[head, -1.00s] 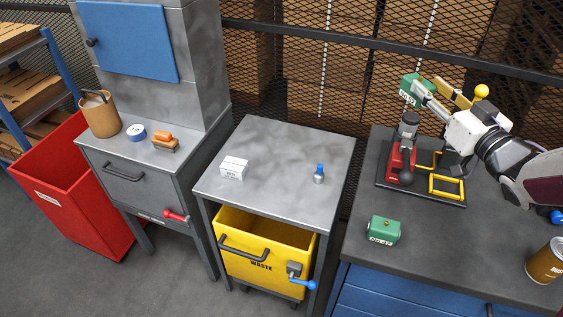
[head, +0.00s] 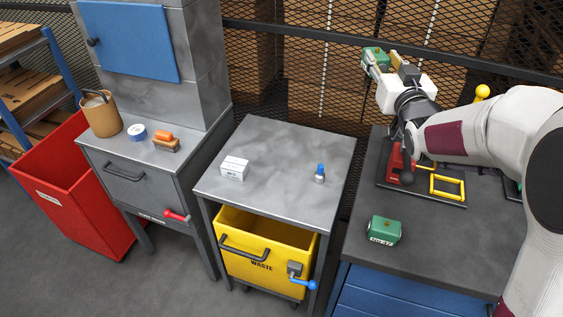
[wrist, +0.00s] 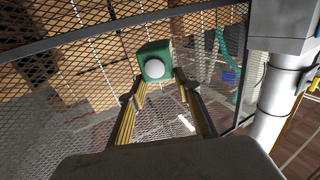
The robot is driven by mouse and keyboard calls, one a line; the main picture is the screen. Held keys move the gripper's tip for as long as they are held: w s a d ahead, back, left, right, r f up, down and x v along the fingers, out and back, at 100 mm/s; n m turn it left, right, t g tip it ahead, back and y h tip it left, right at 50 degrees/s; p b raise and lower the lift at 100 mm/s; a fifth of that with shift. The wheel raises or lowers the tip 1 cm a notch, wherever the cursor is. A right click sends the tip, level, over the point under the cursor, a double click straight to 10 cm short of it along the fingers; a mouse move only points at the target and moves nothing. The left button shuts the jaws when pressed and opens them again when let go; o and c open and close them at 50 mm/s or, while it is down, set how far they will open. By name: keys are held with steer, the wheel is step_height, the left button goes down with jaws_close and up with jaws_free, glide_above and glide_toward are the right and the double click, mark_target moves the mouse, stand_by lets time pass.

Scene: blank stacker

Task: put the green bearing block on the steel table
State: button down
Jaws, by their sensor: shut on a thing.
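My gripper (head: 378,64) is shut on a green bearing block (head: 372,56) and holds it high above the back left of the dark workbench, in front of the mesh fence. In the wrist view the block (wrist: 150,53) sits between the fingertips (wrist: 160,82), with a pale round face towards the camera. A second green block (head: 384,231) with a white label stands on the workbench near its front left. The steel table (head: 275,165) is in the middle of the head view, left of my gripper and lower.
A white box (head: 234,168) and a small blue-capped bottle (head: 320,173) stand on the steel table, with bare top between and behind them. A yellow waste bin (head: 262,250) is below. A red clamp fixture (head: 396,165) and yellow frame (head: 447,186) are on the workbench (head: 440,235).

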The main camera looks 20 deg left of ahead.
steer(key=a+f+m+h, duration=0.1)
steer(key=a+f+h, duration=0.1)
steer(key=a, duration=0.9)
glide_above(276, 181)
step_height(276, 181, down, 23)
steer(key=shift+s+f+m+t+h, duration=0.1)
steer(key=shift+f+m+t+h, duration=0.25)
steer(key=shift+f, duration=0.25)
steer(key=shift+f, duration=0.2)
steer(key=shift+f, duration=2.95)
steer(key=shift+f, duration=1.9)
steer(key=shift+f, duration=0.15)
